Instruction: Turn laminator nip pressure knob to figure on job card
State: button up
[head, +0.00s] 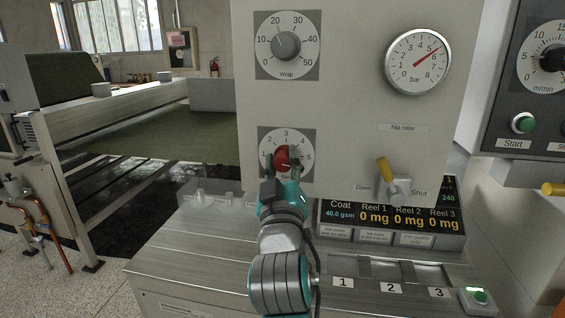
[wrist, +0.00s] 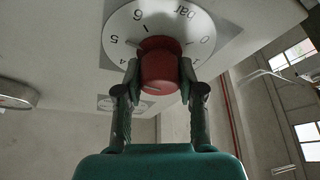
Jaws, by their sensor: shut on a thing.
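The red knob (head: 282,155) sits on a white numbered dial (head: 273,138) low on the grey panel. My gripper (head: 282,170) is at the knob from below and in front. In the wrist view the two fingers (wrist: 159,78) are shut on the sides of the red knob (wrist: 160,66). The dial behind it (wrist: 119,42) shows 0, 1, 4, 5, 6 and "bar"; other figures are covered. A dark mark beside the knob lies near the 5, but I cannot tell the exact setting. I cannot make out a job card.
Above is a grey wrap knob (head: 286,45). A round bar gauge (head: 418,62) has its red needle near 6. A yellow-handled Open/Shut lever (head: 388,172) stands right of my gripper. The display (head: 395,213) reads Coat 40.0 gsm and 0 mg for the reels.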

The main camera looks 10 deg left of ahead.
jog(key=shift+n+y, duration=0.4)
jog(key=shift+n, duration=0.5)
jog(key=shift+g, duration=0.3)
jog(key=o, duration=1.1)
jog(key=shift+o, duration=0.2)
jog(key=shift+s+f, duration=0.1)
jog(key=v, duration=1.1)
jog(key=shift+s+d+f, duration=0.2)
jog(key=shift+s, duration=0.15)
